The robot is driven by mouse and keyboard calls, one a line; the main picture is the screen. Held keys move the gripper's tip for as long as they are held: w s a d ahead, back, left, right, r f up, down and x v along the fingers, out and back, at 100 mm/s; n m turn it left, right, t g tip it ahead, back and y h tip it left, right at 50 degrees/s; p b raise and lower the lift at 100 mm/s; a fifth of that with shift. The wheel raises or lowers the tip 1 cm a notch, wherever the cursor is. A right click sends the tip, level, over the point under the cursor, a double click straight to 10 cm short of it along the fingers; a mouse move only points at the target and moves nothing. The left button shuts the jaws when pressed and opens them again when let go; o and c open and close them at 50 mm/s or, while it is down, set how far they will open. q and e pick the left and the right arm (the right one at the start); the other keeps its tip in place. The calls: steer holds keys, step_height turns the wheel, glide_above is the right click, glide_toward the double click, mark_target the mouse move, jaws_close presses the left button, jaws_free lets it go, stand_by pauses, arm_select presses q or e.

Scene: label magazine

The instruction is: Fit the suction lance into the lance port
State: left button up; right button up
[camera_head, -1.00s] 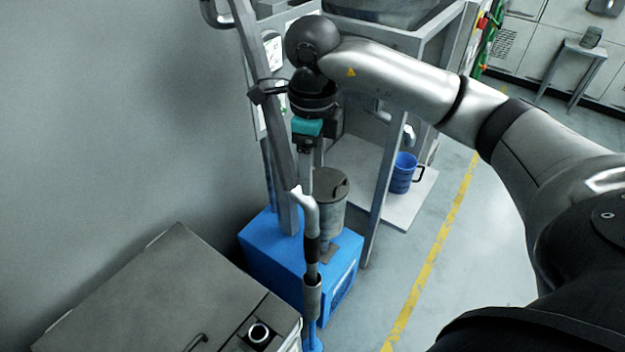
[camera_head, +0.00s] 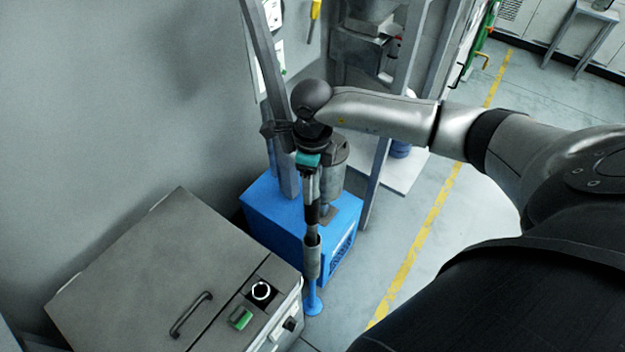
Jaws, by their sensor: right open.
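The suction lance, a slim tube with a black grip (camera_head: 312,207), stands upright. Its lower end is in a grey sleeve (camera_head: 312,260) on a blue stand (camera_head: 313,303). My right gripper (camera_head: 308,173) points down at the lance's upper end and is open; the fingers are small, and I cannot tell whether they touch the tube. The lance's bent top is largely hidden by the gripper. My left gripper is not in view.
The grey cabinet (camera_head: 130,270) has a handle (camera_head: 191,314) and a green switch (camera_head: 240,318). Behind the lance are a blue box (camera_head: 270,216), a grey canister (camera_head: 333,160) and a slanted metal post (camera_head: 268,70).

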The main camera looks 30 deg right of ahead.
steer(key=shift+f, duration=0.1)
jaws_close()
stand_by(0.6)
stand_by(0.8)
step_height(320, 180, up, 10)
steer(key=p, duration=0.7)
step_height(320, 180, up, 4)
steer(key=p, duration=0.3)
step_height(320, 180, up, 17)
stand_by(1.1)
